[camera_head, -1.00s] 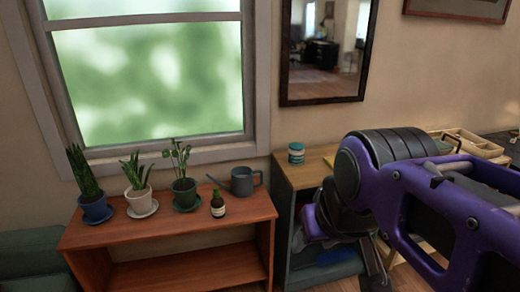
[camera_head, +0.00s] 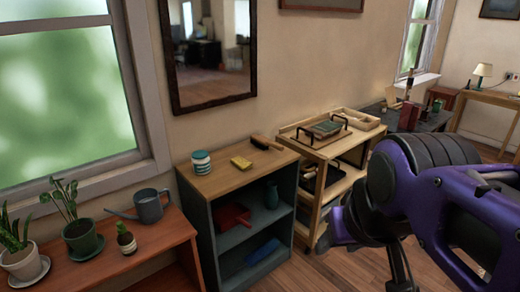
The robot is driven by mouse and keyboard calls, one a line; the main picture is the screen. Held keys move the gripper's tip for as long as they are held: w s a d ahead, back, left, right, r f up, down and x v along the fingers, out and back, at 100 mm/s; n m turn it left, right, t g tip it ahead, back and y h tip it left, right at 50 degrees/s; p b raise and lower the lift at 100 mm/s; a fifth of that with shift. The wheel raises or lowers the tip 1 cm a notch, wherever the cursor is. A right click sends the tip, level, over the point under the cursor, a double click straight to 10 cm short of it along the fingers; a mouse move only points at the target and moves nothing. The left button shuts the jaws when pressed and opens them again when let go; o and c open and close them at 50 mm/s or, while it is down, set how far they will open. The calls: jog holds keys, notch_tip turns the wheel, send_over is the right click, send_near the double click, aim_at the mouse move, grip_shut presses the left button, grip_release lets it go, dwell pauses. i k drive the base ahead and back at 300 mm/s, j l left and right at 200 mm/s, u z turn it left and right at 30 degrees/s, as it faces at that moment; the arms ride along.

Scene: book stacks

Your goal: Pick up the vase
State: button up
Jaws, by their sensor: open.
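A teal vase (camera_head: 272,195) stands upright inside the grey-blue bookcase (camera_head: 212,235), on its upper inner shelf, towards the right side. My gripper (camera_head: 400,268) shows only in part at the lower right, below my purple arm. It points down, open, over the floor to the right of the bookcase, well apart from the vase. My arm hides much of it.
On the bookcase top are a striped jar (camera_head: 201,162), a yellow sponge (camera_head: 241,162) and a brush (camera_head: 266,143). A red item (camera_head: 232,216) shares the vase's shelf; a blue item (camera_head: 249,257) lies below. A wooden cart (camera_head: 318,204) stands to the right.

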aim_at(271, 197)
jog(key=u, duration=2)
jog(key=z, duration=1.75)
jog(key=i+l+z, duration=0.1)
jog(key=z, duration=0.15)
jog(key=i+l+u, duration=0.1)
jog(key=i+l, duration=1.2)
jog(key=i, duration=0.15)
